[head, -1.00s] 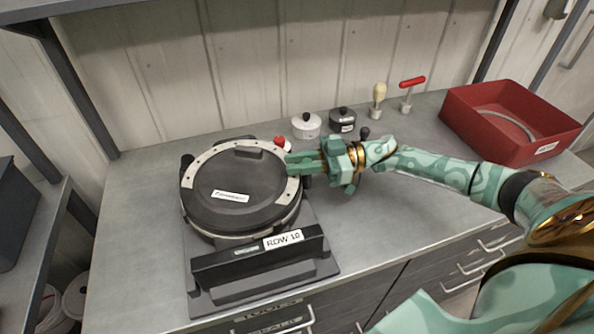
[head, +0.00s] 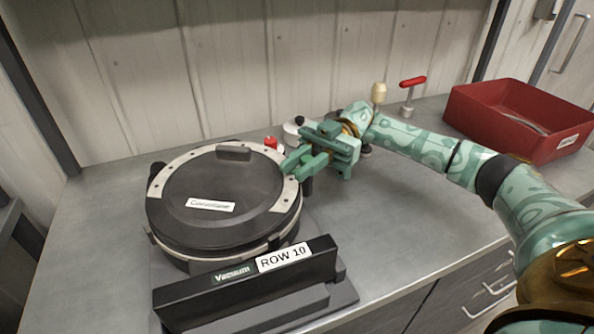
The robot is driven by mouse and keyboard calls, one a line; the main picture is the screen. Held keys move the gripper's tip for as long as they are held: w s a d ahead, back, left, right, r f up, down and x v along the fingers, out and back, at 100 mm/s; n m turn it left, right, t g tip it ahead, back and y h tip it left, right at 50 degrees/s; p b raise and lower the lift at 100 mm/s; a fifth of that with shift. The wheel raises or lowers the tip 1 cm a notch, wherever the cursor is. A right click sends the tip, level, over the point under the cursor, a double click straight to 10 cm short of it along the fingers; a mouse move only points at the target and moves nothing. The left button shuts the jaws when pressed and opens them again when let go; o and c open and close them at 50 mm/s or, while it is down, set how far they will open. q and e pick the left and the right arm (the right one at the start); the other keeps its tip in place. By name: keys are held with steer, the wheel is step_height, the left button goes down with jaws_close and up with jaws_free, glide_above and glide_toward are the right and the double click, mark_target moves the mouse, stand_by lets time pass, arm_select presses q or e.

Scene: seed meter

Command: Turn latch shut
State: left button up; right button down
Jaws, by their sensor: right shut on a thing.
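The seed meter (head: 225,195) is a round black housing with a pale, holed rim and a closed black lid, on a grey base at left. My right gripper (head: 292,168) comes from the right and is shut at the meter's right rim. What it grips is mostly hidden by the fingers; it appears to be the latch. A dark post (head: 307,185) shows just below the fingers. My left gripper is not in view.
A black vacuum bar marked ROW 10 (head: 322,262) stands before the meter. A red knob (head: 271,142) is behind its rim. A white canister (head: 293,129), a red-handled tool (head: 412,83) and a red bin (head: 477,113) stand behind. The front right counter is clear.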

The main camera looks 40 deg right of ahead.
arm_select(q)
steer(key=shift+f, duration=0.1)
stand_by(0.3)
arm_select(e)
steer(key=c, duration=1.3)
jaws_free()
steer(key=shift+a, duration=0.1)
steer(key=shift+o, duration=0.2)
arm_select(q)
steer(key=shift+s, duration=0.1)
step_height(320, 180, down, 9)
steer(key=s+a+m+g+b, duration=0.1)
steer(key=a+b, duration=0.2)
steer(key=b, duration=0.9)
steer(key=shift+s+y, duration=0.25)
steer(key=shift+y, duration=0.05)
arm_select(e)
steer(key=v, duration=1.6)
